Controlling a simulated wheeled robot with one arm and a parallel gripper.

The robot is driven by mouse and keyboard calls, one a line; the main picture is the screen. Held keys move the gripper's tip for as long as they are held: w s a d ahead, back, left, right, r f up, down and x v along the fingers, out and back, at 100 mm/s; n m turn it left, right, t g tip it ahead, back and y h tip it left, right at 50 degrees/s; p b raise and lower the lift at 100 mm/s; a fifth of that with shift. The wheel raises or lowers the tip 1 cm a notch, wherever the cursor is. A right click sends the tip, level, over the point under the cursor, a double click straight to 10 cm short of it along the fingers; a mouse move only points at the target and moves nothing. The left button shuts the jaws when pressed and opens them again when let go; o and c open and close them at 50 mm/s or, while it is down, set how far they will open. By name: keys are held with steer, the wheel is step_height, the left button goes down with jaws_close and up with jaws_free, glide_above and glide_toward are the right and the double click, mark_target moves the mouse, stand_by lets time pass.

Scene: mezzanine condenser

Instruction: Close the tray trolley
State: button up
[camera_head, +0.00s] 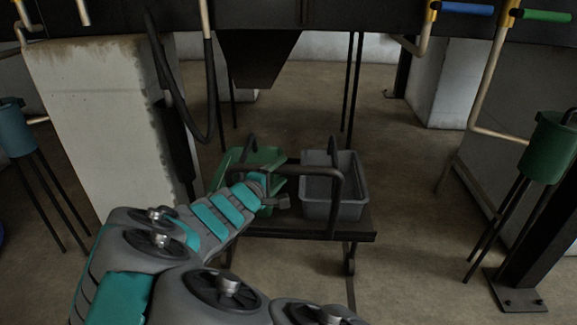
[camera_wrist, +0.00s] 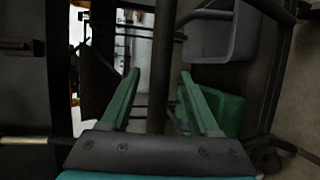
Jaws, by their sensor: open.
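The tray trolley (camera_head: 318,234) stands on the floor ahead, a dark low frame with looped bars. A grey tray (camera_head: 333,205) sits on its right side, and a green tray (camera_head: 238,160) on its left, partly hidden by my arm. The grey tray also shows in the wrist view (camera_wrist: 222,40), as does the green tray (camera_wrist: 232,112). My gripper (camera_head: 282,200) is at the trolley's left half, close to the green tray. In the wrist view, my gripper (camera_wrist: 160,85) is open, with a dark bar (camera_wrist: 163,60) between its green fingers; contact cannot be told.
A pale concrete block (camera_head: 95,110) with a hanging dark hose (camera_head: 205,125) stands to the left. A teal canister on legs (camera_head: 15,130) is far left, a green one (camera_head: 548,148) at right. A dark hopper (camera_head: 262,58) hangs behind. Floor right of the trolley (camera_head: 415,210) is clear.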

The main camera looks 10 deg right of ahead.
steer(key=shift+x, duration=2.45)
steer(key=shift+c, duration=0.4)
jaws_close()
